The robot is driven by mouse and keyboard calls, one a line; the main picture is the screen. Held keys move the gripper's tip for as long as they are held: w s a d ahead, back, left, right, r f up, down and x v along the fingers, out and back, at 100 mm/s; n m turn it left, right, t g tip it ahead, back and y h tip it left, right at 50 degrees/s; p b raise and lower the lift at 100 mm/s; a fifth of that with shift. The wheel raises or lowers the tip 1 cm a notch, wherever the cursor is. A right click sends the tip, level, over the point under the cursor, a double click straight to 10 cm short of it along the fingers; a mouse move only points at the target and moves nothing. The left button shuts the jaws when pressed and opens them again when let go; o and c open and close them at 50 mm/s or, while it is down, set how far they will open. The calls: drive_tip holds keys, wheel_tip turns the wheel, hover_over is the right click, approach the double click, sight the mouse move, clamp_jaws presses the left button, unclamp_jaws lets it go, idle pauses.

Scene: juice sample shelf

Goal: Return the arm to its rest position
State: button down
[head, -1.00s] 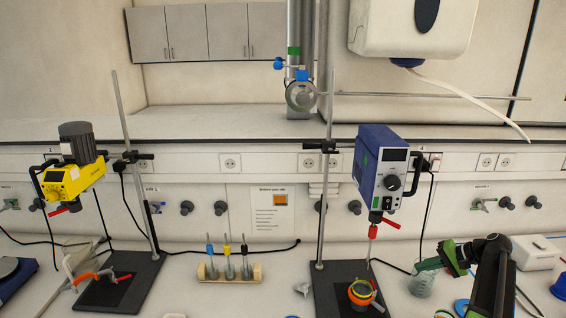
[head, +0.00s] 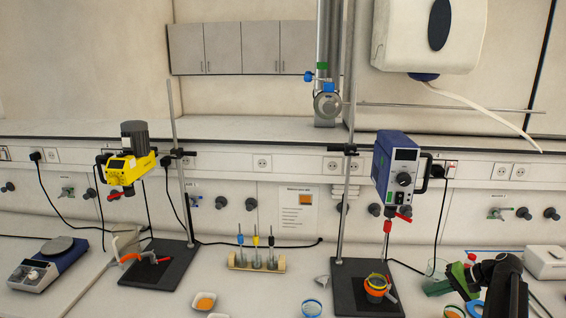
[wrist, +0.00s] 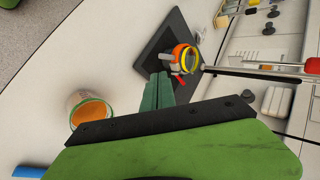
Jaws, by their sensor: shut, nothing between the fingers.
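My gripper (head: 437,288) is at the lower right of the head view, held low over the bench in front of a clear beaker (head: 436,268). Its dark green fingers (wrist: 157,92) are together in the wrist view, with nothing between them. My arm, black and green, comes in from the lower right corner and is bent at a joint. In the wrist view the fingertips point toward the black stand base (wrist: 158,45). They appear apart from the orange vessel with a yellow ring (wrist: 185,56).
A glass of orange liquid (wrist: 88,110) stands beside my gripper in the wrist view. A blue overhead stirrer (head: 396,175) hangs above the orange vessel (head: 376,286). A yellow stirrer (head: 128,165), hotplate (head: 48,262) and rack (head: 256,262) stand left. A white box (head: 548,262) is right.

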drive_tip(key=s+a+f+n+g+h+b, duration=0.1)
drive_tip(key=s+a+f+n+h, duration=0.1)
drive_tip(key=a, duration=0.9)
drive_tip(key=s+a+f+n+g+h+b, duration=0.1)
drive_tip(key=s+a+f+n+g+h, duration=0.1)
drive_tip(key=a, duration=1)
drive_tip(key=s+a+f+n+g+h+b, duration=0.1)
drive_tip(key=s+a+f+n+g+h, duration=0.1)
drive_tip(key=s+a+f, duration=0.4)
drive_tip(key=a+n+h, duration=0.1)
drive_tip(key=a, duration=0.4)
drive_tip(key=shift+s+a+n, duration=0.25)
drive_tip(key=shift+a+n, duration=0.05)
drive_tip(key=shift+a, duration=0.1)
